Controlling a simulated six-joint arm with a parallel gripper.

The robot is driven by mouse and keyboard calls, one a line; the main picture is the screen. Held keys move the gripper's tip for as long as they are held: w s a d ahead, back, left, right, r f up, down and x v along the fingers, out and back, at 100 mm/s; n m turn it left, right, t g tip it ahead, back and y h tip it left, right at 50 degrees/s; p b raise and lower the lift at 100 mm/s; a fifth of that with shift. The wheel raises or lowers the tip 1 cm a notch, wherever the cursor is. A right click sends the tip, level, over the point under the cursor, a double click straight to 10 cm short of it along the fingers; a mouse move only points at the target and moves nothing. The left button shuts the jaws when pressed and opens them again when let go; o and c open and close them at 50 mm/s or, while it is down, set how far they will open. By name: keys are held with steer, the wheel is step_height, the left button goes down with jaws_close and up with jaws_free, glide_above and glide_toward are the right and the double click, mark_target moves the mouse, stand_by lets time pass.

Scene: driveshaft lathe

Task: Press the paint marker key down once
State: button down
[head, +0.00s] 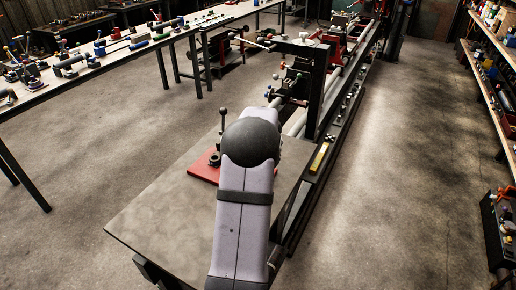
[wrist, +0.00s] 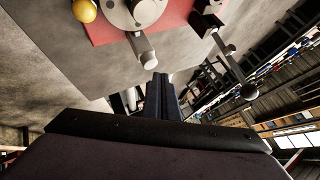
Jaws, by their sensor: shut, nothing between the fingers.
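My gripper (wrist: 159,80) shows in the wrist view with its dark fingers together and nothing between them. Just beyond the fingertips is a light grey cylindrical stub (wrist: 141,46), beside a round grey metal part (wrist: 118,12) on a red plate (wrist: 95,32). I cannot tell whether the fingertips touch the stub. In the head view the red plate (head: 203,171) lies on the grey table, and my arm covers part of it and hides my gripper. I cannot make out for certain which part is the paint marker key.
A yellow ball (wrist: 84,11) sits beside the round part. A black ball-ended lever (head: 223,113) stands upright by the plate; dark rods with a ball (wrist: 249,91) show at right in the wrist view. The lathe (head: 318,85) runs behind. The table's left front (head: 160,220) is clear.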

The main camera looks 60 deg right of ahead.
steer(key=shift+f+b, duration=1.05)
steer(key=shift+b, duration=0.15)
stand_by(1.2)
steer(key=shift+r, duration=0.2)
steer(key=shift+r+p, duration=0.8)
step_height(320, 180, up, 5)
steer(key=p, duration=0.4)
stand_by(1.0)
